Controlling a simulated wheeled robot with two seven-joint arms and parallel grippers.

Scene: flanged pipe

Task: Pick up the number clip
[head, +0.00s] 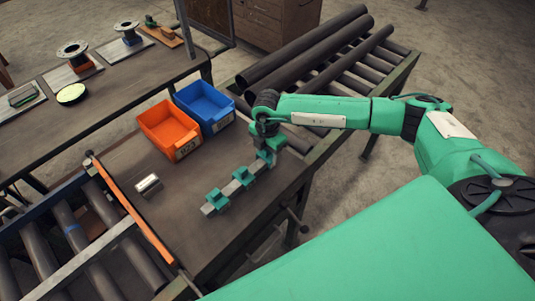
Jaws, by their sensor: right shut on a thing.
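A grey bar (228,190) lies on the dark workbench with teal clips along it. One clip (215,198) is at the near end and another clip (242,177) is at the middle. My right gripper (265,157) reaches down from above at the far end of the bar. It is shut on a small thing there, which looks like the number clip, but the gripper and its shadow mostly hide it. I cannot tell whether that clip is touching the bar. My left gripper is not in view.
An orange bin (168,128) and a blue bin (204,106) stand behind the bar. A shiny metal cylinder (148,185) lies to the left. Dark pipes (305,50) rest on a roller rack behind. The bench between cylinder and bar is clear.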

